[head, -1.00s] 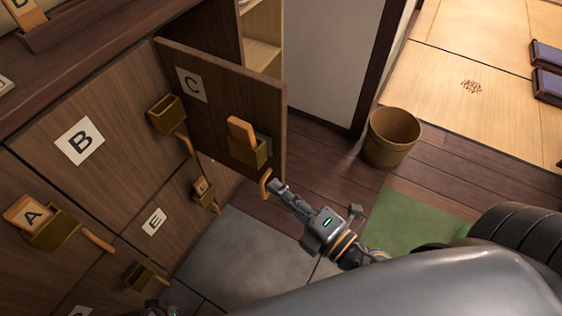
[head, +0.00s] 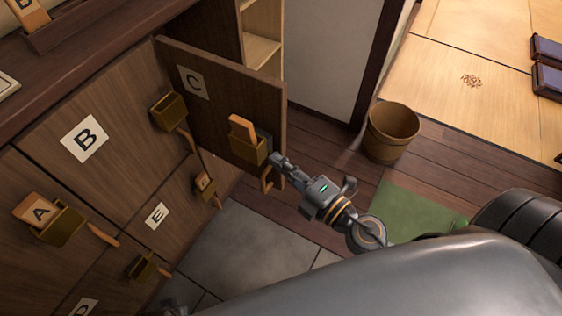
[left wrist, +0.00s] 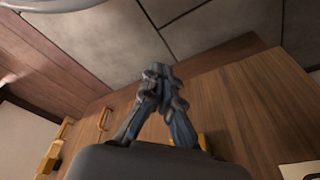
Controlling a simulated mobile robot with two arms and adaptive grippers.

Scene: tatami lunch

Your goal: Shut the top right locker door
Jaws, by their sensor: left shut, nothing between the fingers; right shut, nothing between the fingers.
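The top right locker door (head: 215,110), marked C, stands open, its free right edge swung out from the locker front. It bears a brass box with a wooden tag (head: 244,128) and a bent wooden handle (head: 267,178). My right gripper (head: 277,159) is shut and empty at the door's free edge, just right of the brass box and above the handle; I cannot tell whether it touches. My left gripper shows in the left wrist view (left wrist: 160,72), shut and empty, with wooden locker fronts behind it.
Locker doors B (head: 85,137), A (head: 40,213) and E (head: 156,214) look shut, each with a protruding box and handle. A round bin (head: 392,132) stands on the wood floor right of the open door. A green mat (head: 415,210) lies below it. Tatami (head: 480,50) is at upper right.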

